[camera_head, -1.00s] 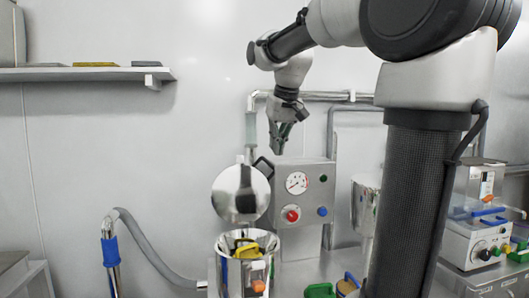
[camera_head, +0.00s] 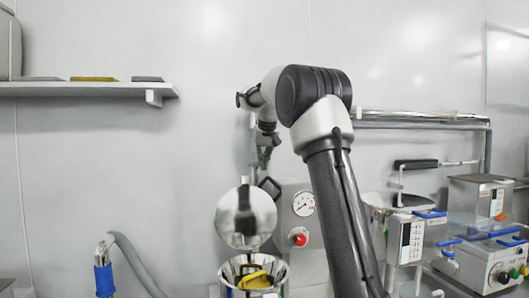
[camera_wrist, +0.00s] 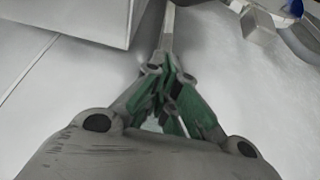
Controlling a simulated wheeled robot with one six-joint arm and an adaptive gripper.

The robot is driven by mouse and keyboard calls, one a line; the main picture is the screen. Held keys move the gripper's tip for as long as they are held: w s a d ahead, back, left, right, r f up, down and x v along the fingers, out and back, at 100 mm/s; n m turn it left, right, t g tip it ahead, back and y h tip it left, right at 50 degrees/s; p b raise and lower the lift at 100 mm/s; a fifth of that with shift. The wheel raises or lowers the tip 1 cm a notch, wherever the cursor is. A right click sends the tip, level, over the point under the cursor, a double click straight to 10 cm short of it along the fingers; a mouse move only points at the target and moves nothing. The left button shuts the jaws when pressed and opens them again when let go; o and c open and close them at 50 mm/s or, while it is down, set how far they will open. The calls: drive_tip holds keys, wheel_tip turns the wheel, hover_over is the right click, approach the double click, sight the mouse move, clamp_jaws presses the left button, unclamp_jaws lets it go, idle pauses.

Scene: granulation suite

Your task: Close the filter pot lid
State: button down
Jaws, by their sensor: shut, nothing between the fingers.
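A steel pot (camera_head: 229,272) stands low in the head view, its top open, with yellow and dark items showing in its mouth. Its round polished lid (camera_head: 233,217) stands upright above the rim, in the open position. A black loop handle (camera_head: 270,187) shows at the lid's upper right edge. My gripper (camera_head: 264,160) is above the lid and slightly right of it, pointing down and apart from it in the picture. In the wrist view my gripper's green fingers (camera_wrist: 166,68) are together, with nothing seen between them. The wrist view does not clearly show the lid.
A control box with a gauge (camera_head: 304,204) and a red button stands just right of the lid. A second steel vessel (camera_head: 377,204) and bench devices (camera_head: 485,262) are farther right. A hose (camera_head: 135,262) rises at left. A shelf (camera_head: 60,89) is on the wall.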

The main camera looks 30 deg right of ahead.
drive_tip(key=s+f, duration=0.1)
drive_tip(key=s+a+f, duration=0.1)
drive_tip(key=s, duration=0.1)
drive_tip(key=shift+f, duration=0.15)
drive_tip(key=shift+s+d, duration=0.1)
drive_tip(key=shift+s, duration=0.05)
idle(0.3)
